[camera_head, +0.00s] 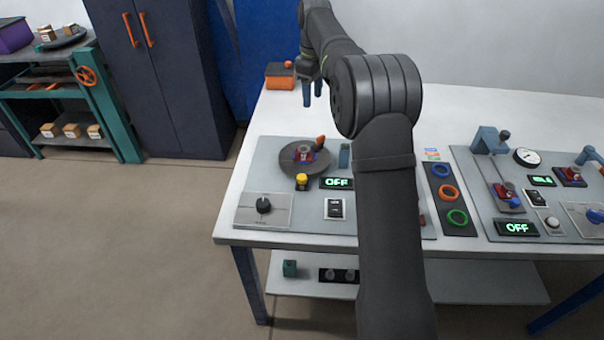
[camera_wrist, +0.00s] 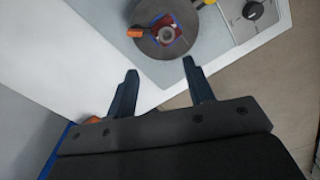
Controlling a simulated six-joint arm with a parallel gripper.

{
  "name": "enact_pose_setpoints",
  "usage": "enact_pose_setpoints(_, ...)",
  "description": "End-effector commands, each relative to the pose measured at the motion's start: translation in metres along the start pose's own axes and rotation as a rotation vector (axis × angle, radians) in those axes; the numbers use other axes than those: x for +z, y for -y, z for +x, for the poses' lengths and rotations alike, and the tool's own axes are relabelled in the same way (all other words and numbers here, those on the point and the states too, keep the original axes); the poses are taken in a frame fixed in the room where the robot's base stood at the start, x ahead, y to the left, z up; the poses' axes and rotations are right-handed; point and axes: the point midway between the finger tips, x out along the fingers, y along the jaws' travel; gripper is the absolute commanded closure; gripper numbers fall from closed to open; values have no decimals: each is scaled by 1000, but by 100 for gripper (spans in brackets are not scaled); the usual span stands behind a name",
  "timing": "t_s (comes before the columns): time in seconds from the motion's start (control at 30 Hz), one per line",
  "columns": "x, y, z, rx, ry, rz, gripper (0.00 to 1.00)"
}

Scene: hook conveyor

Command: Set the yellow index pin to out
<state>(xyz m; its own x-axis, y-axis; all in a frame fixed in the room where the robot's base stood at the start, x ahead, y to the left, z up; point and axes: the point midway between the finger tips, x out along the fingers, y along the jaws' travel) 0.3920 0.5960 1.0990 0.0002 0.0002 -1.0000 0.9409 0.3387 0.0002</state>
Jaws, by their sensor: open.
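The yellow index pin (camera_head: 302,180) stands on the grey panel at the front edge of a dark round turntable (camera_head: 290,165). In the wrist view the yellow pin (camera_wrist: 206,2) shows only partly at the top edge, beside the turntable (camera_wrist: 178,45). My gripper (camera_head: 312,92) is open and empty. It hangs above the back left part of the table, behind the turntable and well apart from the pin. In the wrist view its two fingers (camera_wrist: 160,88) are spread, pointing toward the turntable.
A red and blue fixture (camera_head: 304,154) and an orange knob (camera_head: 320,141) sit on the turntable. A display reading OFF (camera_head: 337,183), a rocker switch (camera_head: 335,209) and a black dial (camera_head: 263,205) are nearby. My arm hides the panel's right part. An orange box (camera_head: 280,77) stands at the back left.

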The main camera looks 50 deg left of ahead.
Motion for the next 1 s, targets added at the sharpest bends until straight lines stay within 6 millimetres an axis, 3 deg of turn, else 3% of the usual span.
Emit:
enact_pose_setpoints(0.2,11,56,5,-1,1,408,52)
enact_pose_setpoints(0.43,26,102,16,0,1,750,52)
enact_pose_setpoints(0.77,32,117,33,-1,3,872,52)
enact_pose_setpoints(1.0,33,117,80,-2,5,870,52)
